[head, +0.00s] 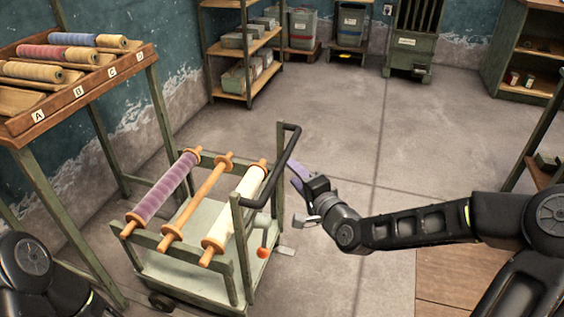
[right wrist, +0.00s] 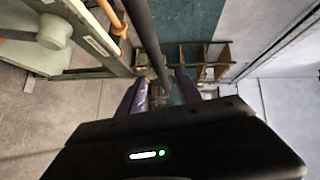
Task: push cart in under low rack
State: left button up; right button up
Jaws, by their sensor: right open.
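The cart (head: 190,273) is a pale green frame on wheels, carrying a purple roll, a bare orange-brown rod and a cream roll across its top. Its black handle (head: 273,172) is a bent bar on its right side. My right gripper (head: 298,178) is open, just right of the handle. In the right wrist view the handle bar (right wrist: 146,35) runs toward the space between the open fingers (right wrist: 158,90); I cannot tell whether it touches them. The low rack (head: 152,95) stands left of the cart, with open space under its labelled tray. My left gripper is out of view.
A shelf with bins (head: 246,60) and a green cabinet (head: 410,52) stand at the back wall. The floor (head: 345,120) behind and right of the cart is clear. A red-orange knob (head: 262,253) shows low on the cart.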

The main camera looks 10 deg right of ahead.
aim_at(283, 162)
jog(key=b+x, duration=0.1)
jog(key=x, duration=0.6)
jog(key=shift+w+a+f, duration=0.1)
jog(key=shift+w, duration=0.25)
grip_shut()
dwell(1.1)
